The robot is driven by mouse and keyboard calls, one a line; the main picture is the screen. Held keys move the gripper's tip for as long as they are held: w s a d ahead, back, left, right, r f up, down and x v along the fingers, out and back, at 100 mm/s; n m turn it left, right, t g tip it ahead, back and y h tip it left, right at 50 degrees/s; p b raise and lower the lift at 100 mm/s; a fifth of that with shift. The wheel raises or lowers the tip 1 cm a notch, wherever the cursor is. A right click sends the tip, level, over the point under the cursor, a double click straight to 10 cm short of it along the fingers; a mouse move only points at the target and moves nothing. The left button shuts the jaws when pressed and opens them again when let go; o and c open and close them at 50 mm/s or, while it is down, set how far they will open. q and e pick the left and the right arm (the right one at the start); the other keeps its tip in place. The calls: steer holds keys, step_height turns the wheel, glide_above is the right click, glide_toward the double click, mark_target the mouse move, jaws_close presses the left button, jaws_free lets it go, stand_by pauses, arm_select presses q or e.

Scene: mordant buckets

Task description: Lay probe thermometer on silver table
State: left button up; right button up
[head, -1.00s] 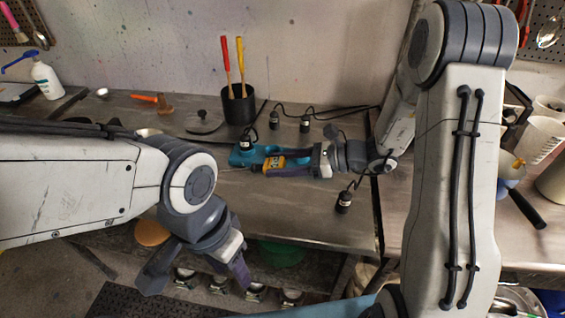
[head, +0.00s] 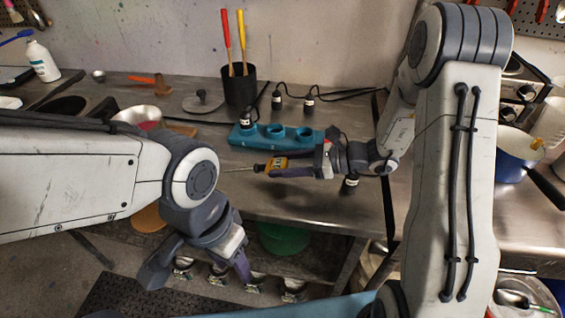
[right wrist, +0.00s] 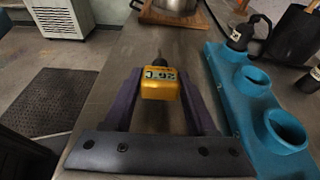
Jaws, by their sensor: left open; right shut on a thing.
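The yellow probe thermometer (head: 262,167), with a thin metal probe pointing left, is held in my right gripper (head: 277,165). In the right wrist view the thermometer (right wrist: 160,83) sits between the two fingers with its display showing. It is over the grey metal table (head: 285,208), in front of the teal holder; I cannot tell how high. A second, lighter silver metal table (head: 515,228) stands to the right, partly behind my right arm. My left gripper (head: 200,280) is open and empty at the front left, beyond the near table's front edge.
The teal holder (head: 262,137) with round sockets lies just behind the thermometer. Dark bulb-like plugs (head: 309,103) and cables lie behind it. A black pot (head: 239,88) with red and yellow handles stands at the back. A blue-white saucepan (head: 512,155) stands on the right table.

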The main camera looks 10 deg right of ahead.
steer(key=o, duration=1.5)
steer(key=shift+c, duration=0.2)
steer(key=r, duration=0.4)
steer(key=shift+s+d+r, duration=0.2)
steer(key=shift+d+r, duration=0.15)
steer(key=shift+r, duration=0.05)
steer(key=s+d+r, duration=0.6)
steer(key=d, duration=0.2)
steer(key=shift+s+d+r, duration=0.15)
steer(key=shift+s+d, duration=0.15)
steer(key=shift+s, duration=0.05)
